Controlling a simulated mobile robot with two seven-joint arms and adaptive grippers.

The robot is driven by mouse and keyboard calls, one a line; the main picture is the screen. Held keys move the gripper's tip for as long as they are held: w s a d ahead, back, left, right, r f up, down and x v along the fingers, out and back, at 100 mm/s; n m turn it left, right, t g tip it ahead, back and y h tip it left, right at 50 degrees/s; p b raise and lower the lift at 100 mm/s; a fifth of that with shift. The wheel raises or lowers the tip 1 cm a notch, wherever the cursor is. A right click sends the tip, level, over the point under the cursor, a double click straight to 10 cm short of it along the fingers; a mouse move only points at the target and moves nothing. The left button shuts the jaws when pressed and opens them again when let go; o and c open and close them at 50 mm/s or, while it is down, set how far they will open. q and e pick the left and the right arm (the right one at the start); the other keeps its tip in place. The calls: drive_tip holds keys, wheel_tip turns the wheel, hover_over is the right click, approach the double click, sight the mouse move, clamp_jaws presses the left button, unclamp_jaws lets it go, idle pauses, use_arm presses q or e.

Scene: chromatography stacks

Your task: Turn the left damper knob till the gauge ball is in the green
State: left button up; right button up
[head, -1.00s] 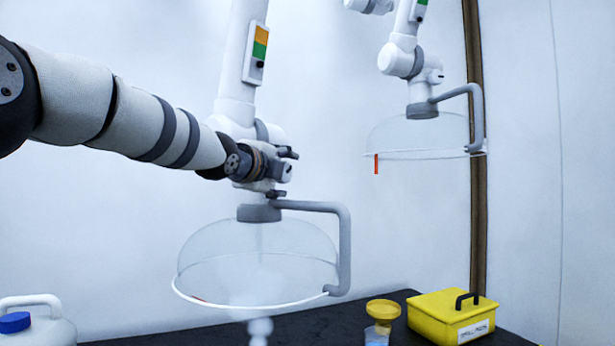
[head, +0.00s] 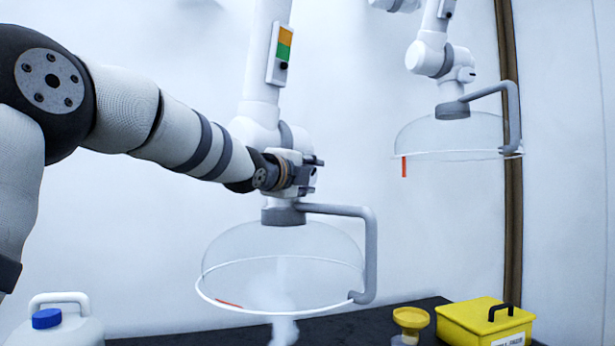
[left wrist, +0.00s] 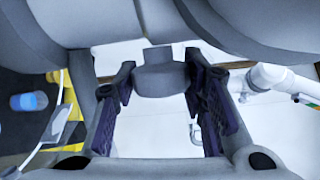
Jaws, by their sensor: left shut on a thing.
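The left extraction arm carries a gauge (head: 281,45) with an orange band above a green band. A small dark ball (head: 284,66) sits below the green, in the white lower part. My left gripper (head: 312,175) is at the joint of that arm, just above the clear hood (head: 282,265). In the left wrist view a grey knob (left wrist: 160,78) lies between the two fingers of my left gripper (left wrist: 160,95), which is shut on it. In the head view the knob is hidden by the gripper. My right gripper is not in view.
A second extraction arm with a clear hood (head: 450,135) hangs at the right. Below are a white jug with a blue cap (head: 46,318), a yellow funnel (head: 411,318) and a yellow box (head: 486,322) on a dark bench (head: 350,328). A grey handle (head: 371,255) sticks out from the near hood.

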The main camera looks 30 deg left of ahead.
use_arm(q)
drive_tip(key=shift+w+d+f+n+t+y, duration=0.1)
drive_tip(key=shift+n+t+y, duration=0.1)
drive_tip(key=shift+t, duration=0.4)
drive_tip(key=shift+w+f+n+t+y, duration=0.1)
drive_tip(key=shift+n+t, duration=0.1)
drive_tip(key=shift+t, duration=0.4)
drive_tip(key=shift+s+r+t, duration=0.15)
drive_tip(key=shift+r+t, duration=0.05)
drive_tip(key=shift+t, duration=0.4)
drive_tip(key=o, duration=1.1)
drive_tip(key=v, duration=1.2)
drive_tip(key=shift+f, duration=0.1)
